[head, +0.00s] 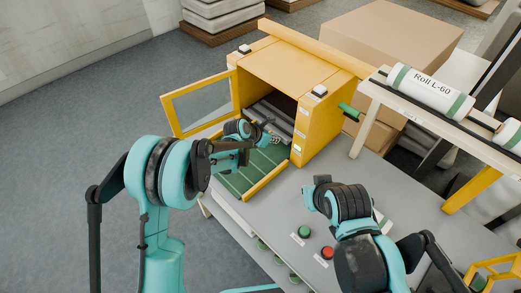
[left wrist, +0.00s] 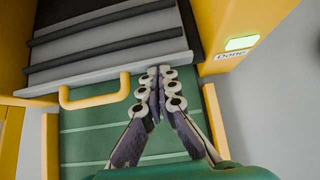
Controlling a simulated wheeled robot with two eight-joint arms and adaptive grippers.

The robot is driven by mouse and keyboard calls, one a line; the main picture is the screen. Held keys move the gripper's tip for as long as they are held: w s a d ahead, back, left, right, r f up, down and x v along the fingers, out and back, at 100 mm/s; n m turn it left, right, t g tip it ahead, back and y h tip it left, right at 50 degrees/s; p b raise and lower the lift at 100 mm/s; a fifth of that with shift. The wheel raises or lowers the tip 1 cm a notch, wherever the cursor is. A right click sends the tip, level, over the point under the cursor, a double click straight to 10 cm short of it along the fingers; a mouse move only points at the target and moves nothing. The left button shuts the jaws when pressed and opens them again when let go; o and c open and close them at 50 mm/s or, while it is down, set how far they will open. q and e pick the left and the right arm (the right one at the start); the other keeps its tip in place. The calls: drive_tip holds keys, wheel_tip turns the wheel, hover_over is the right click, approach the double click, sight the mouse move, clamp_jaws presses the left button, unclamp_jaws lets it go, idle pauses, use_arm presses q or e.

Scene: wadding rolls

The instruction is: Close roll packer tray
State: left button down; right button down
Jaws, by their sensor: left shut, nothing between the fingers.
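The yellow roll packer (head: 325,115) stands on the grey table with its front open. Its grey tray with dark ribs (head: 282,112) sits at the opening, above a green bed (head: 233,181) with yellow side rails. In the left wrist view the tray (left wrist: 110,50) has a yellow handle (left wrist: 95,93) on its front edge. My left gripper (head: 268,128) is shut and empty; its fingertips (left wrist: 160,74) are at the tray's front edge, right of the handle. Whether they touch is unclear. My right arm is folded over the table; its gripper's fingers (head: 318,185) cannot be made out.
A yellow-framed door (head: 203,104) stands open at the packer's left. A lit green "Done" light (left wrist: 241,43) is on its right front. Green (head: 304,232) and red (head: 327,252) buttons are on the table. A rack holding a white roll (head: 430,92) stands right.

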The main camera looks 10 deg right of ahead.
sight(285, 132)
use_arm(q)
drive_tip(key=w+d, duration=0.1)
drive_tip(key=d, duration=0.1)
drive_tip(key=w+d, duration=0.1)
drive_tip(key=w, duration=0.1)
drive_tip(key=shift+d, duration=0.4)
drive_tip(key=shift+r, duration=0.1)
use_arm(e)
drive_tip(key=shift+s+a+f, duration=0.1)
drive_tip(key=shift+f, duration=0.05)
